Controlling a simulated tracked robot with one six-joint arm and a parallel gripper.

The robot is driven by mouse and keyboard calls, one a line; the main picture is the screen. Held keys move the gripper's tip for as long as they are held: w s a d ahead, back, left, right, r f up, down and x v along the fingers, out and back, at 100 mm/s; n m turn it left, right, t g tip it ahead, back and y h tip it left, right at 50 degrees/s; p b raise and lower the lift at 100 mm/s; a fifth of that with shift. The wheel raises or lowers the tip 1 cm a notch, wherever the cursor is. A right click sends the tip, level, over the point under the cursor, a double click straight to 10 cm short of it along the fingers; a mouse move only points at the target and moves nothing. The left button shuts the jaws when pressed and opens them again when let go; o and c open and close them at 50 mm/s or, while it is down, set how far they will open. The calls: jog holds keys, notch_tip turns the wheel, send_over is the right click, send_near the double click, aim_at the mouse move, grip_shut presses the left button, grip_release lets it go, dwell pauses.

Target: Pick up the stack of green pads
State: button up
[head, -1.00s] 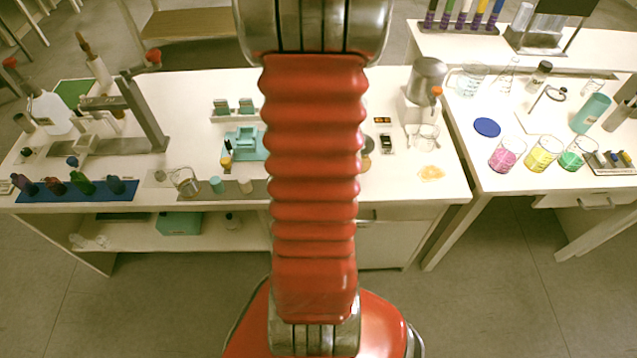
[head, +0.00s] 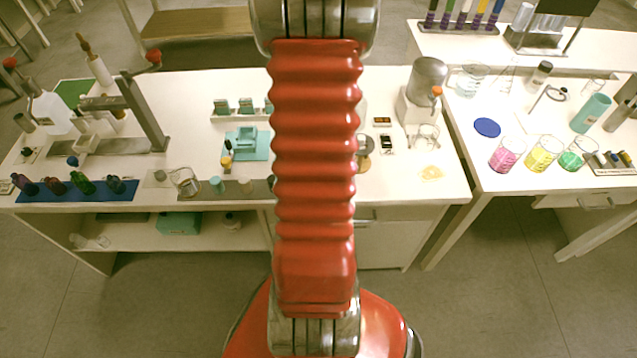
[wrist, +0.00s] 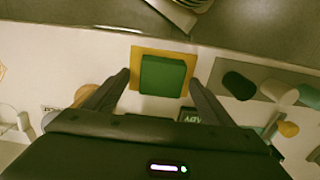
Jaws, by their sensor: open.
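The stack of green pads (wrist: 162,76) shows in the wrist view as a dark green square block. It sits on an orange-yellow square mat (wrist: 136,85) close to the table edge. My gripper (wrist: 160,79) is open. Its two dark fingers appear on the left and right of the pads, with a gap on each side; nothing is between them in contact. I cannot tell how high the fingertips are above the mat. In the head view the pads and the gripper are hidden behind my red arm.
In the wrist view a grey mat (wrist: 255,79) with dark, white and pale green cylinders lies to the right. The head view shows a teal tray (head: 262,152) left of my arm and a blue mat (head: 75,192) with several bottles farther left. A second table (head: 515,183) stands right.

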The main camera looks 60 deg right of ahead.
jog(key=shift+c, duration=0.3)
jog(key=c, duration=1.1)
jog(key=shift+r, duration=0.1)
notch_tip(320, 180, up, 10)
dwell(0.5)
